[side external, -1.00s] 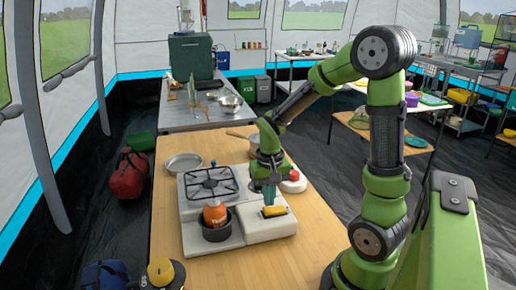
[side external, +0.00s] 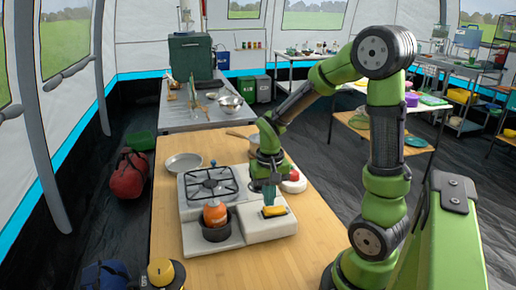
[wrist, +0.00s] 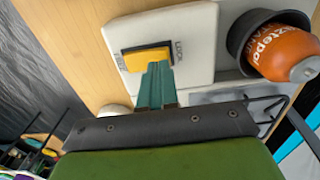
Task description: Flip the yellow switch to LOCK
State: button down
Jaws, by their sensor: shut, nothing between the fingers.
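The yellow switch (side external: 275,211) sits in a dark frame on the white panel at the front right of the stove unit. In the wrist view the yellow switch (wrist: 142,61) has the word LOCK printed at its right end and a label I cannot read clearly at its left end. I cannot tell which way it is tipped. My gripper (side external: 269,199) points down just behind the switch. In the wrist view its teal fingers (wrist: 157,72) are together and empty, their tips at the switch's near edge; contact is unclear.
An orange canister (side external: 214,213) stands in a dark pot (side external: 216,232) left of the switch. A burner grate (side external: 210,183) and a metal plate (side external: 184,163) lie farther back. A red knob (side external: 293,175) is behind my gripper. The wooden table (side external: 265,265) is clear in front.

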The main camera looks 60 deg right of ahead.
aim_at(268, 210)
jog(key=shift+f, duration=1)
dwell(0.7)
jog(key=shift+r, duration=3.55)
jog(key=shift+a+f, duration=0.15)
jog(key=shift+a, duration=0.15)
jog(key=s+a+r+n+t+y, duration=0.1)
jog(key=s+a+r+n+t, duration=0.1)
jog(key=a+r, duration=0.3)
jog(key=s+a+r+n+t+y, duration=0.1)
jog(key=s+a+r+n+t, duration=0.1)
jog(key=a+r+t, duration=0.3)
jog(key=a+n, duration=0.1)
jog(key=a, duration=0.2)
jog(key=shift+a+r, duration=0.2)
jog(key=shift+a, duration=0.05)
